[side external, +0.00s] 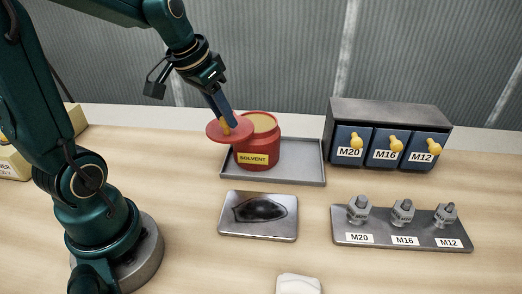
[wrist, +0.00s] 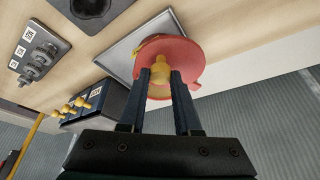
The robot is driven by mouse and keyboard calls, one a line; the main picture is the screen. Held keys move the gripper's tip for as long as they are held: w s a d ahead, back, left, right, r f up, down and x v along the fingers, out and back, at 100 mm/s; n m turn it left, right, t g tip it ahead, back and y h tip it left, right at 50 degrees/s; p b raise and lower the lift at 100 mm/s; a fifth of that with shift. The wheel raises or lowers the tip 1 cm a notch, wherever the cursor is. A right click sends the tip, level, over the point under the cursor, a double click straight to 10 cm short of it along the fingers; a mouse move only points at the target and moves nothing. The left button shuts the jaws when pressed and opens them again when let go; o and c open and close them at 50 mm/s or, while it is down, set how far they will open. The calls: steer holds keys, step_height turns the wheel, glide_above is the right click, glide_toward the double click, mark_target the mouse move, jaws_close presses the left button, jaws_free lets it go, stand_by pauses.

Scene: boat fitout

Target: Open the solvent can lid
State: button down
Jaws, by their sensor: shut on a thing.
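The red solvent can (side external: 258,150) stands upright on a grey tray, with a yellow label reading SOLVENT. Its red lid (side external: 228,131) is off the mouth, at the can's upper left, and the yellowish opening (side external: 262,123) shows in the side view. My gripper (side external: 228,122) is shut on the yellow knob of the lid. In the wrist view the gripper (wrist: 160,74) has its two dark fingers on either side of the yellow knob (wrist: 160,66), with the red lid (wrist: 172,82) behind it. The lid hides most of the can there. I cannot tell whether the lid's edge touches the can.
The grey tray (side external: 306,176) has free room right of the can. A dark-stained plate (side external: 258,216) lies in front. A cabinet with drawers labelled M20, M16 and M12 (side external: 388,122) stands right, behind a plate of labelled bolts (side external: 400,240). A white object (side external: 298,284) lies at the front edge.

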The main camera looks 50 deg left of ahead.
steer(key=s+a+m, duration=0.1)
steer(key=m, duration=0.1)
steer(key=s+a+m+h, duration=0.1)
steer(key=shift+a+m, duration=0.3)
steer(key=shift+m, duration=0.1)
steer(key=shift+s+a+m+g+h, duration=0.2)
steer(key=shift+s+a+m+h, duration=0.15)
steer(key=shift+a+m, duration=0.4)
steer(key=shift+s+a+m+g+h, duration=0.25)
steer(key=shift+a+m+h, duration=0.2)
steer(key=shift+m, duration=0.5)
steer(key=c, duration=0.6)
jaws_free()
glide_toward(210, 128)
steer(key=shift+s+r, duration=0.2)
steer(key=shift+r, duration=0.05)
